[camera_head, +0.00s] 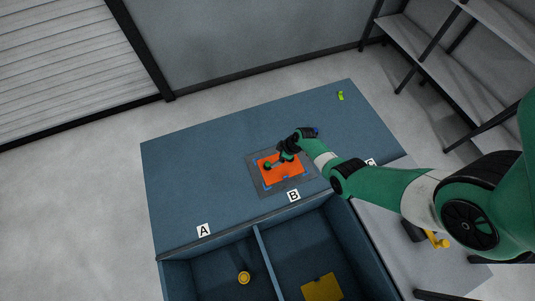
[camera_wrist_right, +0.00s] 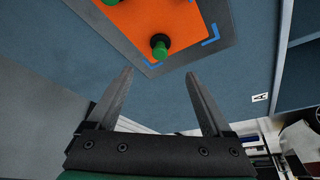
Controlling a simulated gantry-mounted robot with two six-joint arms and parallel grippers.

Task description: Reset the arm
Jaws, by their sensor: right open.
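An orange sheet (camera_head: 287,175) lies on a grey pad (camera_head: 258,187) with blue corner marks, in the middle of the blue table in the head view. Green and black knobs (camera_head: 267,166) stand on it. My right gripper (camera_head: 287,149) is near the sheet's back edge in this view, partly hidden by its own arm. In the right wrist view my right gripper (camera_wrist_right: 160,76) is open, with nothing between its fingers. The orange sheet (camera_wrist_right: 125,20) and a green knob (camera_wrist_right: 160,47) lie beyond the fingertips. My left gripper is out of view.
Two blue bins (camera_head: 257,245) at the table's front hold a yellow round piece (camera_head: 244,278) and a yellow block (camera_head: 322,288). A small green piece (camera_head: 340,95) lies at the far right. The table's left part is clear. Shelves (camera_head: 425,55) stand behind right.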

